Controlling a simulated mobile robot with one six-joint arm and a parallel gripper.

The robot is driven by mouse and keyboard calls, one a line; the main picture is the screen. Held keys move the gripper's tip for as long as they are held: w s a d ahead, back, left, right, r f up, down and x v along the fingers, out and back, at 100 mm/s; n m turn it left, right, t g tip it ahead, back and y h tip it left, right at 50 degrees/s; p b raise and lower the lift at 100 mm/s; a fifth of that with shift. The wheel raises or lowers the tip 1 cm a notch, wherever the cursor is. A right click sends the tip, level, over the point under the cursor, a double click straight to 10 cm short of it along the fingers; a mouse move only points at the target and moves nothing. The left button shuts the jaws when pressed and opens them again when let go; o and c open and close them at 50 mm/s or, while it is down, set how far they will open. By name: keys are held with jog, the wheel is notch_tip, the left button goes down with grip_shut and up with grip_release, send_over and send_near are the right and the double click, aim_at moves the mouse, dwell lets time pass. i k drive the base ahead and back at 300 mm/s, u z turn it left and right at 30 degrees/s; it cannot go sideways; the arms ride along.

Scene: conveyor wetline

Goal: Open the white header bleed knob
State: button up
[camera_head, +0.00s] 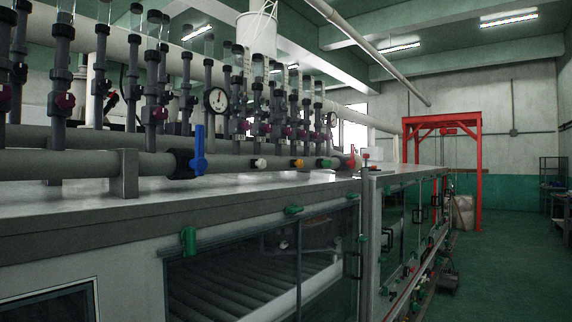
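The white knob (260,163) is small and sits on the front of the grey header pipe above the machine's top deck. It stands between a blue lever handle on its left and an orange knob (297,163) on its right. It is too small here to tell how far it is turned. My gripper is not in view.
A blue valve handle (199,150), a green knob (324,163) and a red handle (351,160) line the same pipe. Upright valve tubes and a round gauge (216,100) rise behind. The metal deck (90,212) lies in front. Green floor (500,270) is mostly open at right.

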aim_at(261, 163)
jog(key=u, duration=0.15)
jog(key=i, duration=0.9)
jog(key=z, duration=0.05)
